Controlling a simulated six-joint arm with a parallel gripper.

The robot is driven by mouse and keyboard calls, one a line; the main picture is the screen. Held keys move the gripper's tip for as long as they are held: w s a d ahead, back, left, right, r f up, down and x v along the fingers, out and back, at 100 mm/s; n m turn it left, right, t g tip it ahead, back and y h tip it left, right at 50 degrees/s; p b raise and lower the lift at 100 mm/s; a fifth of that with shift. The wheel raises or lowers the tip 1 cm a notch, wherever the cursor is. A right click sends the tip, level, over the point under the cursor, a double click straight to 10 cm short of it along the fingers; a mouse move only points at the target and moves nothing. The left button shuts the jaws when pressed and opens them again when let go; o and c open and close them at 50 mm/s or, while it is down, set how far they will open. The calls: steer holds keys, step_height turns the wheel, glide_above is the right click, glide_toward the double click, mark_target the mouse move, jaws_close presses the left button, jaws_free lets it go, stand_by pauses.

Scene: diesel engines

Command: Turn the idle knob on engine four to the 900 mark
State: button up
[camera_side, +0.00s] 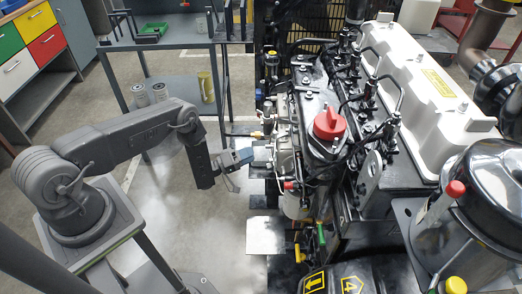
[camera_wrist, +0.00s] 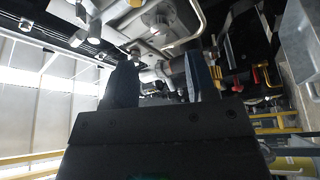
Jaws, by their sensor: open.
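I cannot pick out the idle knob or a 900 mark in either view. My gripper (camera_side: 240,165) is at the engine's left side, close to its metal parts; I cannot tell whether it touches them. In the wrist view, my gripper's (camera_wrist: 160,82) two dark fingers stand apart, with engine parts beyond and no object clearly held between them.
A red cap (camera_side: 329,124) sits on top of the engine. A white valve cover (camera_side: 425,75) and a shiny canister (camera_side: 490,190) are to the right.

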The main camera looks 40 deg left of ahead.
steer(key=v, duration=0.6)
steer(key=shift+s, duration=0.25)
steer(key=w+d+r+m+g+h, duration=0.25)
steer(key=w+d+r+h, duration=0.2)
steer(key=r, duration=0.45)
steer(key=s+d+r+m+g+h, duration=0.1)
steer(key=d+r+m+g, duration=0.15)
steer(key=r+g, duration=0.35)
steer(key=d+r+m+g+h, duration=0.1)
steer(key=d+r+m+g, duration=0.2)
steer(key=r, duration=0.6)
steer(key=s+d+r+m+g+h, duration=0.1)
steer(key=d+r+g, duration=0.4)
steer(key=r, duration=0.2)
steer(key=s+d+r+m+g+y, duration=0.1)
steer(key=s+d+r+g+y, duration=0.25)
steer(key=s+r+y, duration=0.7)
steer(key=s+a+r+n+t+y, duration=0.1)
steer(key=s+a+r+t+y, duration=0.1)
steer(key=s, duration=0.6)
steer(key=s+a+r+t+y, duration=0.2)
steer(key=s+a+t+y, duration=0.1)
steer(key=s, duration=0.5)
steer(key=shift+s+a+n+t, duration=0.15)
steer(key=shift+a+n+t, duration=0.3)
steer(key=shift+t, duration=0.75)
